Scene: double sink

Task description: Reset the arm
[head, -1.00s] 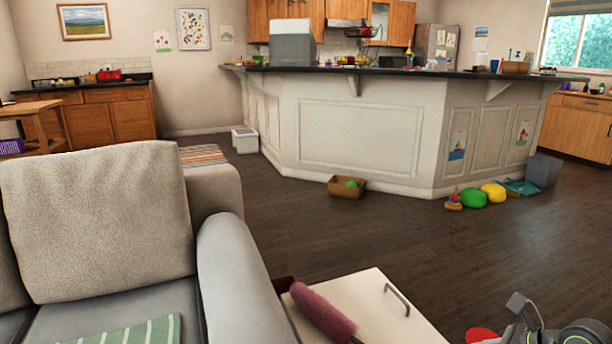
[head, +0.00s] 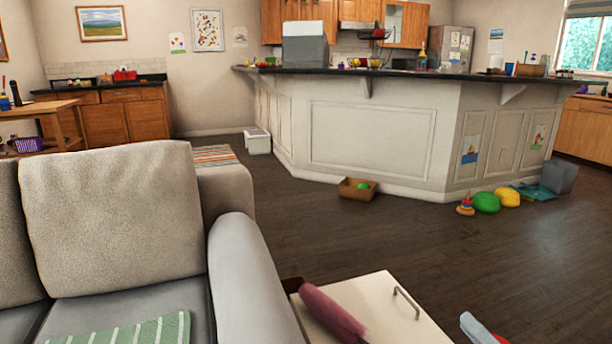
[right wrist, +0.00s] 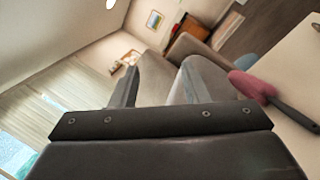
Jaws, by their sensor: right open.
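My right gripper (right wrist: 160,66) shows in the right wrist view with its two fingers apart and nothing between them. In the head view only a small grey part (head: 476,327), which looks like my right gripper, shows at the bottom edge. Beyond the fingers, to the right in the wrist view, is a pink duster-like thing (right wrist: 250,86) with a dark handle. The same pink thing (head: 328,310) lies on a white side table (head: 381,296) in the head view, apart from the gripper. My left gripper is in neither view.
A grey sofa (head: 118,215) with a striped green cloth (head: 130,333) stands at left. A kitchen counter (head: 370,135) is across the room. A brown box (head: 356,192) and several toys, including a green one (head: 486,202), lie before it. The dark floor (head: 420,235) between is open.

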